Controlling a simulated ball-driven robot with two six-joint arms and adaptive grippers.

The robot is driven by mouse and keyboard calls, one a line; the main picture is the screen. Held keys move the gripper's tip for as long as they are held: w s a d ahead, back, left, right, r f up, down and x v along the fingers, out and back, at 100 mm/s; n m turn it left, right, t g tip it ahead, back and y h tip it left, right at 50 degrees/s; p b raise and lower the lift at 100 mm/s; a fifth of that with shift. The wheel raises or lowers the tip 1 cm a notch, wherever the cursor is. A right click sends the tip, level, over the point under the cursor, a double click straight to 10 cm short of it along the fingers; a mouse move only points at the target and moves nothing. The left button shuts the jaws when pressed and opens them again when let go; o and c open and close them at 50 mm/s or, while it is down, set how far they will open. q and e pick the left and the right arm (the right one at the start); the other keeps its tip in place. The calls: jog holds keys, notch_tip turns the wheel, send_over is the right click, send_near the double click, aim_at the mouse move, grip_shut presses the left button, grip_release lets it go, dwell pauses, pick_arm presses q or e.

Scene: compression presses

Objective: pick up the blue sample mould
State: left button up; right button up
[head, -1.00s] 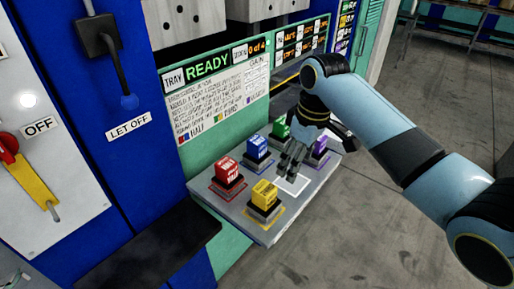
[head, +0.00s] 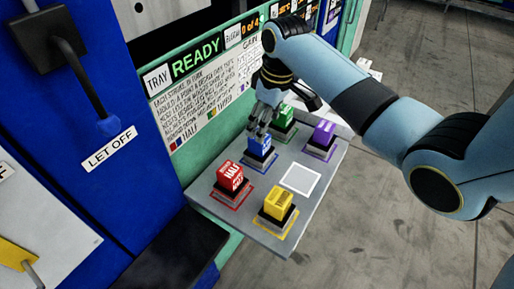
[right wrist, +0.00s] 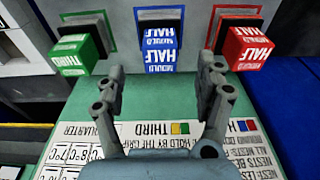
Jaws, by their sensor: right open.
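The blue sample mould (head: 259,147) stands on its dark base inside a blue outline on the grey tray shelf. In the right wrist view the blue mould (right wrist: 159,48) is ahead of the fingers, roughly midway between them. My right gripper (head: 260,129) is above the blue mould in the head view, pointing down, its fingertips near the mould's top. In the right wrist view my right gripper (right wrist: 167,75) is open and empty, with the fingers spread apart. Whether the fingertips touch the mould cannot be told. My left gripper is in neither view.
A red mould (head: 230,176), a yellow mould (head: 278,204), a green mould (head: 284,116) and a purple mould (head: 324,133) stand around it. An empty white square (head: 300,179) lies on the shelf. The green press panel reading READY (head: 196,63) rises behind.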

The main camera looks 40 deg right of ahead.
aim_at(259, 148)
jog(key=shift+w+f, duration=0.1)
jog(key=shift+f, duration=0.45)
jog(key=shift+w+f, duration=0.1)
jog(key=shift+f, duration=0.2)
jog(key=f, duration=0.3)
jog(key=w+f, duration=0.1)
jog(key=shift+w+a+f, duration=0.1)
jog(key=shift+a+f, duration=0.05)
jog(key=shift+a, duration=0.2)
jog(key=shift+w+f, duration=0.1)
jog(key=shift+f, duration=0.35)
jog(key=c, duration=0.5)
grip_shut()
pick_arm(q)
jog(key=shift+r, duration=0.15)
pick_arm(e)
jog(key=shift+r, duration=0.1)
